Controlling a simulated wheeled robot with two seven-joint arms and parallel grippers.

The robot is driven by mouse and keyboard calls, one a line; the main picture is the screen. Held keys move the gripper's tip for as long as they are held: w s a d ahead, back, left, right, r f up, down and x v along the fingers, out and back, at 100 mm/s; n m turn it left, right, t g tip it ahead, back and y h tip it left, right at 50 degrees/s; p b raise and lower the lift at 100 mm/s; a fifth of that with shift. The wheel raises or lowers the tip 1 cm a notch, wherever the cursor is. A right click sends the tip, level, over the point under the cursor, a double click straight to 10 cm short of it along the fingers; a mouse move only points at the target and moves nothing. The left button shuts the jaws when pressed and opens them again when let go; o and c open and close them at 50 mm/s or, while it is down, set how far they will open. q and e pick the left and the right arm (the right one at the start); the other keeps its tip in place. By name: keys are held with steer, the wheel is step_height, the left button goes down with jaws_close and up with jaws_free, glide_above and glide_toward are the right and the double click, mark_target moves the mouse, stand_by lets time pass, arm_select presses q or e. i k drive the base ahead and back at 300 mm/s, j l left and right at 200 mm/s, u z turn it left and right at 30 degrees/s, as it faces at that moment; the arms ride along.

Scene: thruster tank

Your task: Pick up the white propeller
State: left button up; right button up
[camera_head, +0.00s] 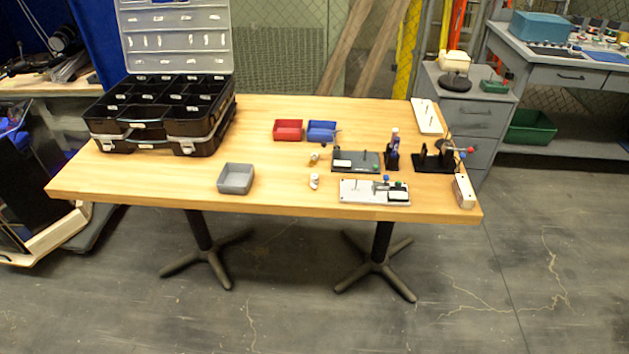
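A small whitish piece (314,181) stands on the wooden table (130,175) near the front edge, left of a light grey board. It may be the white propeller, but it is too small to tell. A second small piece, beige and dark (314,157), sits just behind it. Neither of my grippers is in view, and nothing touches these pieces.
A grey bin (236,178) is to the left. Red (288,130) and blue (321,131) bins are behind. A light board (374,192) and dark board (356,161) are right. A black organizer case (165,112) stands at far left. The front middle is clear.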

mark_target(313, 177)
steer(key=l, duration=0.95)
steer(key=k+l, duration=0.1)
steer(key=l, duration=0.8)
